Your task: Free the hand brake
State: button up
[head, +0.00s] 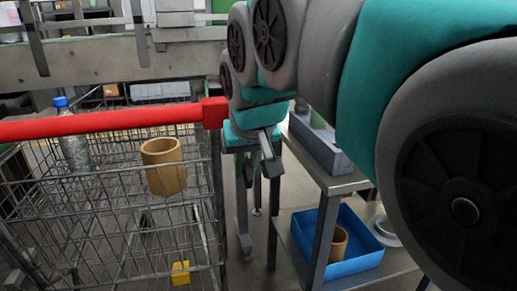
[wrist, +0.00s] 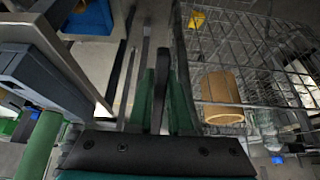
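My gripper (head: 258,160) hangs at the right end of the cart's red handle bar, between the wire cart and the metal table. Its two grey fingers look apart in the head view. The wrist view shows the fingers (wrist: 163,98) with green faces and a narrow gap. A thin upright grey bar (head: 242,208) runs down below the fingers to a small foot near the floor. I cannot tell whether this bar is the hand brake, nor whether it touches a finger. A small yellow block (head: 180,272) sits low on the cart, and also shows in the wrist view (wrist: 197,19).
The wire cart (head: 110,225) with its red handle bar (head: 100,122) holds a tan cup (head: 165,166) and a bottle (head: 74,140). The metal table (head: 335,181) stands right, with a blue bin (head: 352,262) on its lower shelf. The floor gap between them is narrow.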

aim_at(247, 162)
jog(key=o, duration=0.4)
jog(key=shift+s+r, duration=0.1)
jog(key=v, duration=0.7)
jog(key=shift+s+r+b, duration=0.1)
jog(key=shift+r+b, duration=0.15)
jog(key=shift+b, duration=0.1)
jog(key=shift+d, duration=0.1)
